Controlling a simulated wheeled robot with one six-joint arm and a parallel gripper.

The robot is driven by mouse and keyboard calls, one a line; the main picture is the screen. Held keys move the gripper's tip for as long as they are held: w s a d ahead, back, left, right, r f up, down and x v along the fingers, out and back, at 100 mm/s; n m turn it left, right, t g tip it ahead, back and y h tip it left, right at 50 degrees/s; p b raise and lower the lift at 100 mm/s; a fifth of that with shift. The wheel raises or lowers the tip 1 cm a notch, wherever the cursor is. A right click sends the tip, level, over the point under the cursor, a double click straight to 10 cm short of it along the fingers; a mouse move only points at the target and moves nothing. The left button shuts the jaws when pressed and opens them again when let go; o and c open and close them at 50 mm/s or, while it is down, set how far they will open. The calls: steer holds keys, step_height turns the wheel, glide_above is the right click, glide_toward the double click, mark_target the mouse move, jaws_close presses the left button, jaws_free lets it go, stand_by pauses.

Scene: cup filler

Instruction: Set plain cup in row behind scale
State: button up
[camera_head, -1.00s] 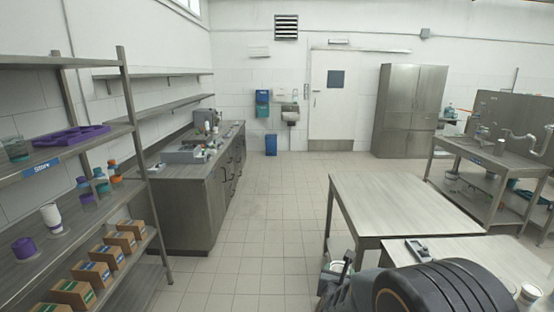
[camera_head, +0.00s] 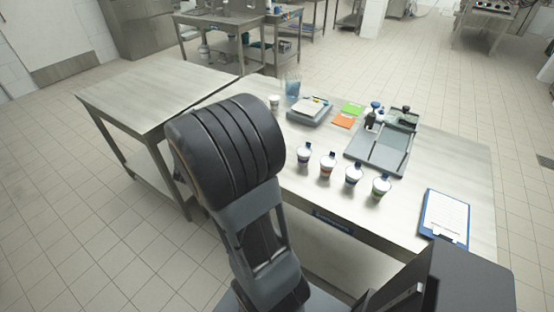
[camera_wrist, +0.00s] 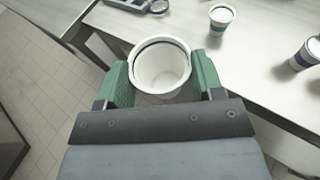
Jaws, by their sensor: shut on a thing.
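My gripper (camera_wrist: 161,80) is shut on a plain white cup (camera_wrist: 158,64) in the wrist view, with one green finger on each side. The cup is open at the top and looks empty. In the head view my arm hides the gripper and this cup. The grey scale (camera_head: 309,113) stands on the worktable with something flat on it. Several labelled cups (camera_head: 328,163) stand in a slanting row nearer the front edge. A small pale cup (camera_head: 274,102) stands left of the scale.
A blue-tinted clear container (camera_head: 292,86) stands behind the scale. Green (camera_head: 352,108) and orange (camera_head: 343,121) cards lie right of it. A grey tray (camera_head: 378,152) with bottles and a clipboard (camera_head: 444,217) lie further right. A bare table (camera_head: 150,95) adjoins at left.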

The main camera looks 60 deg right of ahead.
steer(key=s+d+m+g+b, duration=0.1)
steer(key=s+d, duration=0.2)
steer(key=s+d+m+g+h+b, duration=0.1)
steer(key=s+d+m+g, duration=0.1)
steer(key=d, duration=0.1)
steer(key=s+d+f+m+g+h, duration=0.1)
steer(key=s+d+g, duration=0.1)
steer(key=s+d, duration=0.1)
steer(key=shift+s+d+m+b, duration=0.3)
steer(key=shift+s+d+b, duration=0.05)
steer(key=shift+d+b, duration=0.05)
steer(key=s+d+m+g+b, duration=0.25)
steer(key=s+d+g, duration=0.2)
steer(key=s, duration=0.25)
steer(key=shift+m+g+h, duration=0.3)
steer(key=shift+m+g, duration=0.05)
steer(key=shift+m, duration=0.2)
steer(key=w+d+f+p, duration=0.1)
steer(key=w+d+f, duration=0.1)
steer(key=d+f, duration=0.1)
steer(key=w+d+f+p, duration=0.2)
steer(key=w+d+f, duration=0.1)
steer(key=d+f, duration=0.1)
steer(key=w+d+f+p, duration=0.2)
steer(key=d+f, duration=0.1)
steer(key=f, duration=0.2)
steer(key=shift+w+d+f, duration=0.15)
steer(key=shift+f, duration=0.45)
steer(key=shift+f, duration=0.2)
